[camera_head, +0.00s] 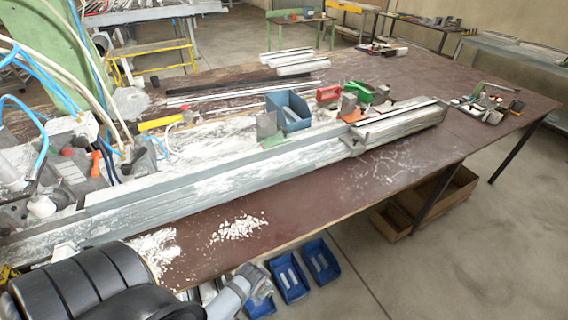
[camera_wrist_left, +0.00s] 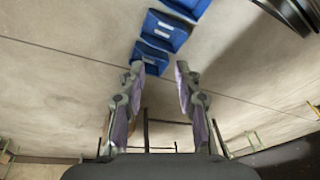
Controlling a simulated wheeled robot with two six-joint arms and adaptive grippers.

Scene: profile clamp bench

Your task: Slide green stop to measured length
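A green block-like piece (camera_head: 362,92), which may be the stop, sits behind the long pale profile rail (camera_head: 220,165) on the bench, right of a red-handled piece (camera_head: 328,93). My left gripper (camera_head: 236,291) is at the bottom of the head view, low in front of the bench edge and far from the green piece. In the left wrist view its two fingers (camera_wrist_left: 160,76) are spread apart with nothing between them. My right gripper is not in view.
A blue open bin (camera_head: 288,110) stands behind the rail. White chips (camera_head: 238,227) lie on the brown bench top (camera_head: 400,165). Blue trays (camera_head: 320,261) are on the floor below the front edge, near a wooden crate (camera_head: 430,205). Hoses and machinery crowd the left.

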